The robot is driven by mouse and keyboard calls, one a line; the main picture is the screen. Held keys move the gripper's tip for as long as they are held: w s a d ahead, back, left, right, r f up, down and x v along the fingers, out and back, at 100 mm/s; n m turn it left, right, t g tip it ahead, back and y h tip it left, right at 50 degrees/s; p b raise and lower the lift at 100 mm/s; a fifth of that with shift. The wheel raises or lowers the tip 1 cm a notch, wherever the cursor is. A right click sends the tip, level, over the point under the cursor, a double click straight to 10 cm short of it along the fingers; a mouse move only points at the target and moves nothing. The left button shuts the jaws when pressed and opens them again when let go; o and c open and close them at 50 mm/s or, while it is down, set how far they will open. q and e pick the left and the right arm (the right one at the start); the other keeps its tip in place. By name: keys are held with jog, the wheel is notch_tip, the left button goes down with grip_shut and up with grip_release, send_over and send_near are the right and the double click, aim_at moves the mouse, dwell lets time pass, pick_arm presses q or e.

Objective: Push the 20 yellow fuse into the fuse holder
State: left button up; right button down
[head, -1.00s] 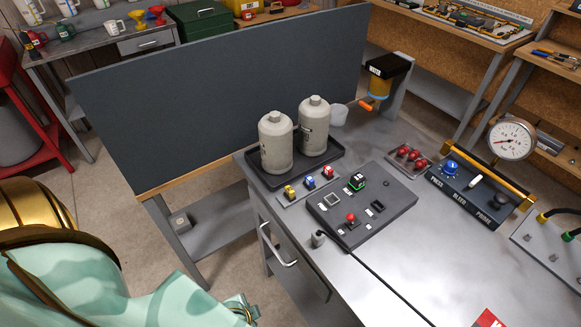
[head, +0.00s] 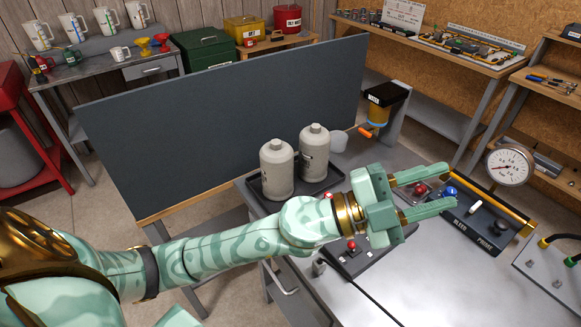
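My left gripper (head: 452,186) is open and empty, its two fingers apart and pointing right above the bench. My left arm crosses the picture and hides the yellow fuse, the blue fuse and most of their small tray. A small bit of red, likely the red fuse (head: 328,195), shows just above the arm. The dark control panel (head: 378,256) is mostly covered by the arm and gripper; its red knob (head: 351,246) shows below the wrist. I cannot make out the fuse holder. My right gripper is not in view.
Two grey bottles (head: 277,170) stand in a black tray behind my forearm. A pressure gauge box (head: 487,222) and red parts (head: 420,189) are near my fingers. A dark upright board (head: 220,120) stands behind. The bench top (head: 450,290) at front right is clear.

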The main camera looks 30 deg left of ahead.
pick_arm(q)
notch_tip(320, 180, down, 12)
jog(key=s+a+m+g+y, duration=0.1)
jog(key=m+g+y, duration=0.6)
jog(key=g, duration=0.6)
jog(key=w+a+n+y, duration=0.2)
jog(key=a+n+y, duration=0.15)
jog(key=a, duration=0.55)
jog(key=w+a+f+n+y, duration=0.15)
jog(key=a+y, duration=0.25)
jog(key=a, duration=0.4)
jog(key=w+a+n+y, duration=0.2)
jog(key=a+n+y, duration=0.15)
jog(key=a, duration=0.55)
jog(key=shift+m, duration=0.45)
jog(key=f+b, duration=0.1)
jog(key=f, duration=0.7)
jog(key=f+b, duration=0.1)
jog(key=f, duration=0.6)
jog(key=shift+w+d+f, duration=0.15)
jog(key=shift+w+f, duration=0.05)
jog(key=shift+f, duration=0.2)
jog(key=shift+c, duration=0.4)
grip_shut()
jog(key=shift+o, duration=0.4)
grip_release()
